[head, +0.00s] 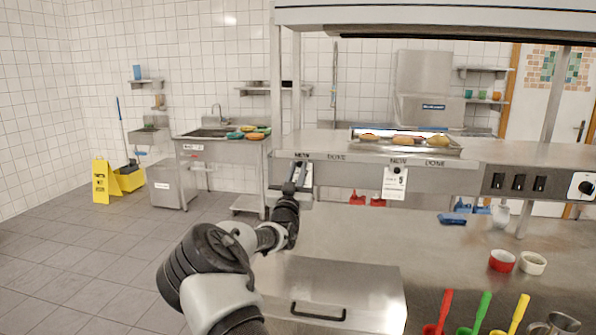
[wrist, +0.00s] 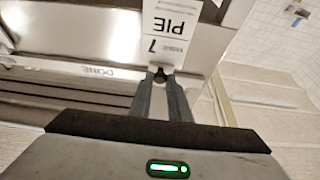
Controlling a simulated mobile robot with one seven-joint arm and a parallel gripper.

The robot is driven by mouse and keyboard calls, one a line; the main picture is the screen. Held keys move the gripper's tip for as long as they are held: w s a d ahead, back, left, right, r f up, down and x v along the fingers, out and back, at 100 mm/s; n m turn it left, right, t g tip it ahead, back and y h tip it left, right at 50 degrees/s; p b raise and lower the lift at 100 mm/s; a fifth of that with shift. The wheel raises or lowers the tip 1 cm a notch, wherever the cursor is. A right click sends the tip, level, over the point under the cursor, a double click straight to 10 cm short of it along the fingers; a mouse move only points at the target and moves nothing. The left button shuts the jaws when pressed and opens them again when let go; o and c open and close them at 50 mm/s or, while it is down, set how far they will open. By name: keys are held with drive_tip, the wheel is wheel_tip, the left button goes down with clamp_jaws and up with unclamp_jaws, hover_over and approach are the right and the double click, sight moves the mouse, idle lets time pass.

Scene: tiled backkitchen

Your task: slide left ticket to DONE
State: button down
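The left ticket (head: 306,177) hangs from the front rail of the pass shelf, under the left NEW label (head: 302,155) in the head view and partly hidden by my gripper (head: 299,166). The left DONE label (head: 337,157) is just to its right. In the wrist view the white ticket (wrist: 171,30) appears upside down, reading PIE and 7. My gripper (wrist: 160,77) has its fingertips closed around a small dark knob (wrist: 160,74) at the ticket's edge. The DONE label (wrist: 97,72) is to the left there.
A second ticket (head: 395,184), marked 5, hangs at the right NEW label. A food tray (head: 405,148) sits on the shelf above. Below are the steel counter (head: 350,235), red (head: 502,260) and white (head: 533,263) cups, and colored-handled utensils. The rail between left NEW and DONE looks clear.

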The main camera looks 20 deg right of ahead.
drive_tip(key=s+d+b, duration=0.2)
drive_tip(key=d, duration=0.1)
drive_tip(key=s+d+b, duration=0.2)
drive_tip(key=d+b, duration=0.1)
drive_tip(key=s+d+b, duration=0.2)
drive_tip(key=d+b, duration=0.1)
drive_tip(key=d, duration=0.1)
drive_tip(key=shift+s, duration=0.35)
drive_tip(key=c, duration=1.7)
unclamp_jaws()
drive_tip(key=shift+d, duration=0.1)
